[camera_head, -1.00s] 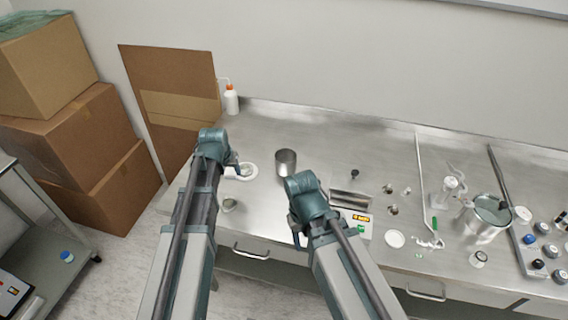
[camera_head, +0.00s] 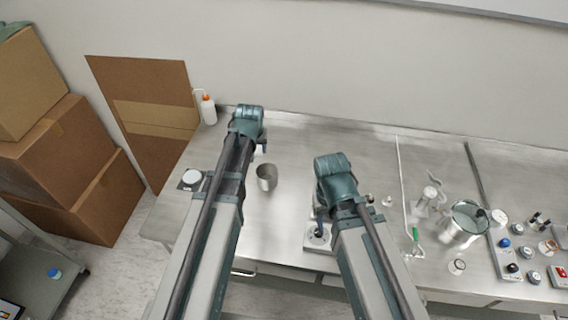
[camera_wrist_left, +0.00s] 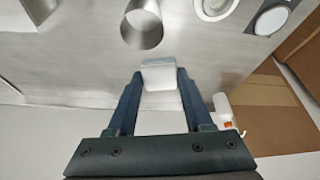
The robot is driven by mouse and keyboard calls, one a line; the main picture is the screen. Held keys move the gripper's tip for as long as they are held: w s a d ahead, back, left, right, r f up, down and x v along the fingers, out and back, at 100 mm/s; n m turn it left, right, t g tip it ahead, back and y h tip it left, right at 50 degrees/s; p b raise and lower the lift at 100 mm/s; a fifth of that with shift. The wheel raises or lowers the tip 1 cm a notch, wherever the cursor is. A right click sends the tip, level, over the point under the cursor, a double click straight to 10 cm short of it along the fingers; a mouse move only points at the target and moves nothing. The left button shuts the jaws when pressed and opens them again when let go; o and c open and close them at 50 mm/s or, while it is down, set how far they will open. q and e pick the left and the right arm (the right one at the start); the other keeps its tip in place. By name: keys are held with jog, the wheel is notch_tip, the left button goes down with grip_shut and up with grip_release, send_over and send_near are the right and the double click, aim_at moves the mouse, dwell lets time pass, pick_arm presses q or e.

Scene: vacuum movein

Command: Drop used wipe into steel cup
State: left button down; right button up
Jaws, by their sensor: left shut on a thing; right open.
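The steel cup (camera_head: 267,177) stands upright on the steel bench between my two arms. It also shows at the top of the left wrist view (camera_wrist_left: 142,28). My left gripper (camera_wrist_left: 160,80) is shut on the used wipe (camera_wrist_left: 158,70), a small white piece between its fingertips. In that picture the wipe lies just below the cup, apart from its outline; the height gap is unclear. In the head view my left gripper (camera_head: 262,144) is behind and slightly left of the cup, and the wipe is hidden. My right gripper (camera_head: 318,226) is open over the bench to the cup's right.
A white bottle with an orange cap (camera_head: 208,109) stands at the bench's back left. A round white-topped item (camera_head: 192,177) sits left of the cup. A large metal vessel (camera_head: 466,222) and small items crowd the right. The bench behind the cup is mostly clear.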

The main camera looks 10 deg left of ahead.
pick_arm(q)
jog(key=shift+w+d+r, duration=0.3)
jog(key=shift+w+d, duration=0.15)
jog(key=shift+d, duration=0.1)
notch_tip(320, 180, down, 6)
jog(key=b, duration=0.6)
pick_arm(e)
jog(key=f, duration=0.5)
jog(key=shift+w+d+f, duration=0.2)
jog(key=shift+w+d, duration=0.05)
jog(key=shift+d, duration=0.1)
pick_arm(q)
jog(key=shift+c, duration=1.1)
grip_release()
jog(key=shift+s+r, duration=0.1)
jog(key=shift+r, duration=0.05)
pick_arm(e)
jog(key=shift+r, duration=0.15)
pick_arm(q)
jog(key=a+p+v, duration=0.1)
jog(key=p+v, duration=1.2)
jog(key=shift+d+r, duration=0.3)
jog(key=shift+d, duration=0.2)
pick_arm(e)
notch_tip(320, 180, up, 12)
jog(key=shift+r, duration=0.25)
